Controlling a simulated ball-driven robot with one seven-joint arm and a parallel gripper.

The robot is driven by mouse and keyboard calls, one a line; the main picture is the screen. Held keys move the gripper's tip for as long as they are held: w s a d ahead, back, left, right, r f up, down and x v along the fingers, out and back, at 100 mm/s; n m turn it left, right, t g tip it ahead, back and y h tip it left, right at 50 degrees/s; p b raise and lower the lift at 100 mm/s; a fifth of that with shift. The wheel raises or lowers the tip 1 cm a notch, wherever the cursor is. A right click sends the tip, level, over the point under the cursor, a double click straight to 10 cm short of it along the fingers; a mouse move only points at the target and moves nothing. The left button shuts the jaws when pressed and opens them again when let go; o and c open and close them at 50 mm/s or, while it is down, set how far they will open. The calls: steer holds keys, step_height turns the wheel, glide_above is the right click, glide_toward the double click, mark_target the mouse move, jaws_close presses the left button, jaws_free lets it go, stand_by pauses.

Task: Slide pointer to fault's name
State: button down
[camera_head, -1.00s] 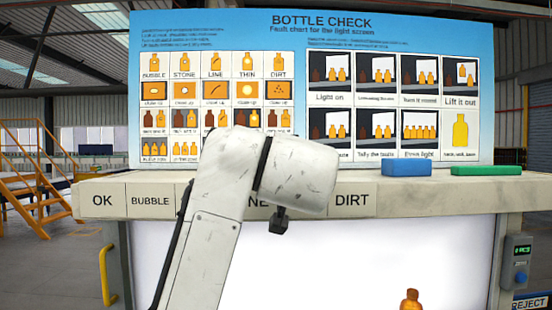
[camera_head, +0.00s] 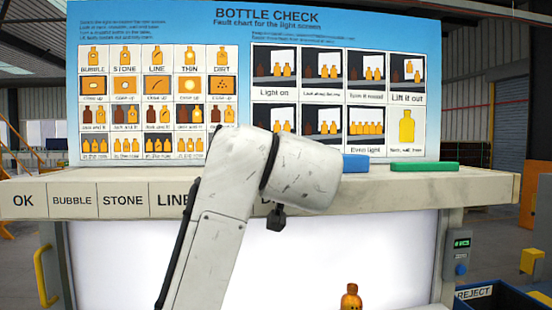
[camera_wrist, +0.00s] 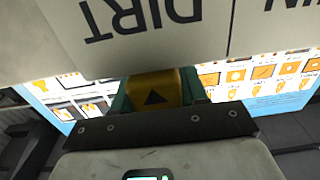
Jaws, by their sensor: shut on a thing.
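The pointer (camera_wrist: 152,97), a yellow-gold block with a black triangle, shows in the wrist view. My gripper (camera_wrist: 154,86) is shut on it, with a teal finger at each side. The triangle points at the label strip. The DIRT label (camera_wrist: 145,18), upside down in this view, is beside the pointer; the edge of the THIN label (camera_wrist: 290,8) lies to the right. In the head view the strip carries OK (camera_head: 23,200), BUBBLE (camera_head: 72,200), STONE (camera_head: 122,200) and LINE (camera_head: 172,199). My arm hides the pointer, THIN and most of DIRT there.
An amber bottle (camera_head: 351,297) stands before the white light screen (camera_head: 130,260); its lower part is cut off. The fault chart board (camera_head: 240,30) stands behind. Blue (camera_head: 355,164) and green (camera_head: 424,167) blocks lie on the ledge. A REJECT bin (camera_head: 490,298) is at lower right.

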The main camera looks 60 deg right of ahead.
steer(key=c, duration=0.7)
jaws_free()
steer(key=shift+s+d, duration=0.2)
steer(key=shift+s, duration=0.05)
steer(key=shift+s+a, duration=0.2)
steer(key=shift+a, duration=0.3)
steer(key=b+v, duration=0.2)
steer(key=v, duration=0.7)
steer(key=shift+s+a, duration=0.25)
steer(key=shift+s, duration=0.05)
